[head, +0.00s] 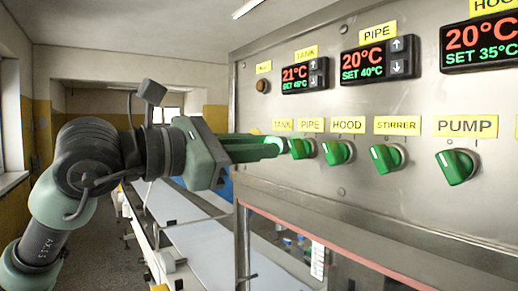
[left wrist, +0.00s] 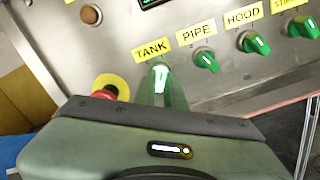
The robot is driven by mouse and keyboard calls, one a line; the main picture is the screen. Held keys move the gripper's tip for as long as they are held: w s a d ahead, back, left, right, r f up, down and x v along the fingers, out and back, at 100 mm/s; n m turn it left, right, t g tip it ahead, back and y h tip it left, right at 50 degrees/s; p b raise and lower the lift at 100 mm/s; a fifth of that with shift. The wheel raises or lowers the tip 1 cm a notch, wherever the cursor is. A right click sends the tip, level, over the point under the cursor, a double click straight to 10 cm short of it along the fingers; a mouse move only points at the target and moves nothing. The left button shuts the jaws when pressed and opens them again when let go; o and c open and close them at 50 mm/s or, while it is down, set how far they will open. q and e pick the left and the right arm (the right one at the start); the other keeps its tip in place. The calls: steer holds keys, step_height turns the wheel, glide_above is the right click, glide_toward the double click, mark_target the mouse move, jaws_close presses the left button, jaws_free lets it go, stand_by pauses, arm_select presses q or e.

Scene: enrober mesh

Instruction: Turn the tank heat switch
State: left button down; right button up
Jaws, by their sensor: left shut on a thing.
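The tank heat switch (left wrist: 160,76) is a green knob under the yellow TANK label (left wrist: 152,48) on the steel panel. It looks brightly lit in the left wrist view. My left gripper (head: 280,147) reaches it from the left, with its green fingers shut on the knob. In the head view the fingers hide most of the knob, and its exact angle is hard to read. The TANK display (head: 305,76) reads 21°C, with a set value of about 45°C. My right gripper is in neither view.
The green PIPE (head: 302,148), HOOD (head: 337,152), STIRRER (head: 387,157) and PUMP (head: 457,166) knobs sit in a row to the right. A red button on a yellow base (left wrist: 108,88) is close left of my fingers. A conveyor (head: 170,205) runs below.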

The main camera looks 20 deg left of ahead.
arm_select(q)
steer(key=c, duration=1.5)
jaws_free()
steer(key=b+v, duration=0.3)
steer(key=v, duration=0.4)
steer(key=shift+s+a, duration=0.25)
steer(key=shift+s, duration=0.1)
